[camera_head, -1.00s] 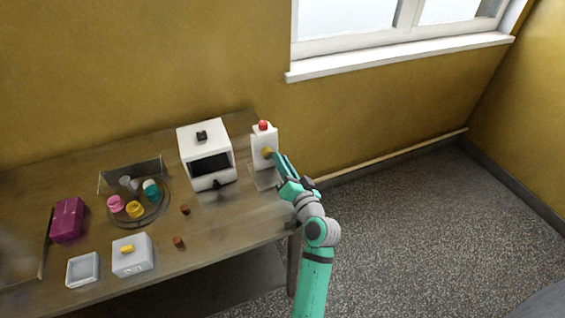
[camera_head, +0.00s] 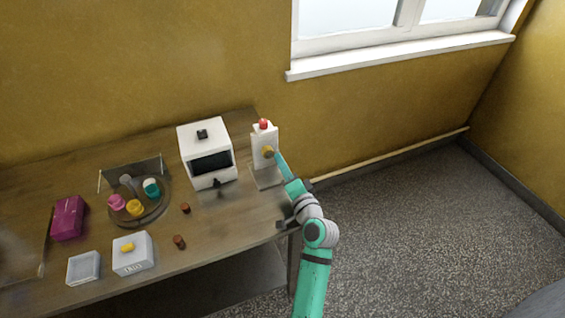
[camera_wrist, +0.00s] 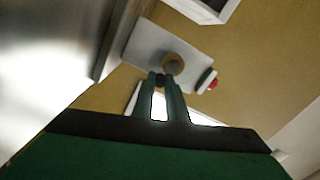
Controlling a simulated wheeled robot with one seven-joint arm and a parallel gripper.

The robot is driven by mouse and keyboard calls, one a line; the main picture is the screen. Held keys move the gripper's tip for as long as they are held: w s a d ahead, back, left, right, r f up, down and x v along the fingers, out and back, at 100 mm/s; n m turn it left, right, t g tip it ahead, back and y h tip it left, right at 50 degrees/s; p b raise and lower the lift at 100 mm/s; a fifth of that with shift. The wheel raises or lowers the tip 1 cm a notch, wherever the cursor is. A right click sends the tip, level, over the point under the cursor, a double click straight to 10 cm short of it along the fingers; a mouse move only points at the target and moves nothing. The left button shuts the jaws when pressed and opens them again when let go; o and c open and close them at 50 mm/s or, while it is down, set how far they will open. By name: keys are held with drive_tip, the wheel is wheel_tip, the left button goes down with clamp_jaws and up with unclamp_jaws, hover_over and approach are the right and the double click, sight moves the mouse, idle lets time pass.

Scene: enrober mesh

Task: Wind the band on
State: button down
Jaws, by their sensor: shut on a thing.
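A white upright box (camera_head: 262,139) with a red button on top stands at the table's right end, with a yellow-brown round knob (camera_head: 267,152) on its front. My gripper (camera_head: 277,156) reaches the knob from the lower right. In the wrist view my gripper's two fingers (camera_wrist: 165,80) are close together on a small dark crank handle (camera_wrist: 161,81) at the disc's lower edge. The fingers partly hide the handle. I cannot make out a band.
A white machine (camera_head: 205,153) with a dark opening stands left of the box. Further left are a round tray (camera_head: 152,216) with coloured pots, a purple box (camera_head: 68,218), a white block (camera_head: 132,254) and small brown pieces (camera_head: 179,241). The floor at right is clear.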

sight(266, 163)
drive_tip(key=m, duration=0.3)
drive_tip(key=f+m, duration=0.1)
drive_tip(key=shift+s+a+m, duration=0.1)
drive_tip(key=shift+a+m, duration=0.2)
drive_tip(key=shift+a, duration=0.05)
drive_tip(key=m, duration=0.3)
drive_tip(key=a+m, duration=0.1)
drive_tip(key=shift+s+f+m, duration=0.15)
drive_tip(key=shift+f+m, duration=0.1)
drive_tip(key=shift+m, duration=0.05)
drive_tip(key=m, duration=0.2)
drive_tip(key=a+m, duration=0.1)
drive_tip(key=m, duration=0.2)
drive_tip(key=shift+s+a+f, duration=0.1)
drive_tip(key=shift+s, duration=0.1)
drive_tip(key=shift+s+a+m, duration=0.1)
drive_tip(key=shift+a+m, duration=0.1)
drive_tip(key=shift+m, duration=0.85)
drive_tip(key=shift+a+m, duration=0.2)
drive_tip(key=shift+m, duration=0.85)
drive_tip(key=shift+r, duration=0.2)
drive_tip(key=c, duration=1.8)
unclamp_jaws()
drive_tip(key=shift+o, duration=0.2)
drive_tip(key=shift+s, duration=0.1)
